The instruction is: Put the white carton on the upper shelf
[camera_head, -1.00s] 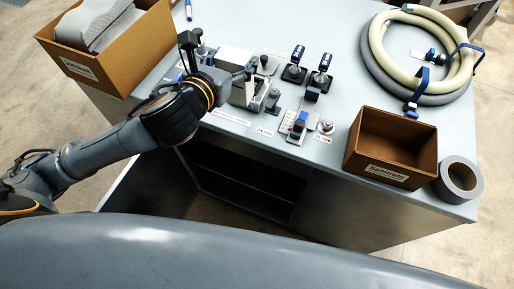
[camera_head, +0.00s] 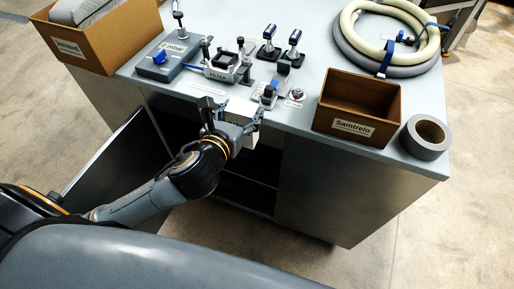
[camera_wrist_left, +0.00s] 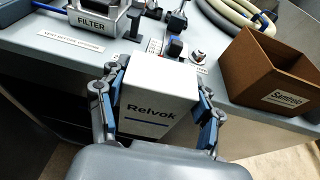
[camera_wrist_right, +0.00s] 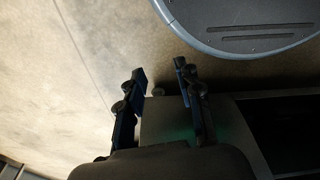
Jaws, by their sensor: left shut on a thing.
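The white carton (camera_head: 241,108), marked "Relvok", is between the fingers of my left gripper (camera_head: 234,117). It is held just in front of the worktop's front edge, above the cabinet opening. In the left wrist view the carton (camera_wrist_left: 158,97) is upright, with a blue finger of my left gripper (camera_wrist_left: 160,105) on each side. The open cabinet (camera_head: 262,165) below the worktop is dark inside. A shelf edge (camera_head: 250,182) shows faintly, and my left arm partly hides the opening. My right gripper (camera_wrist_right: 160,72) shows only in the right wrist view, with its fingers apart and nothing seen between them.
The cabinet door (camera_head: 118,165) stands open at the left. On the worktop are a filter unit (camera_head: 222,68), levers, an open brown box (camera_head: 358,108), a tape roll (camera_head: 425,137) and a coiled hose (camera_head: 388,62). Another brown box (camera_head: 105,40) is at the back left.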

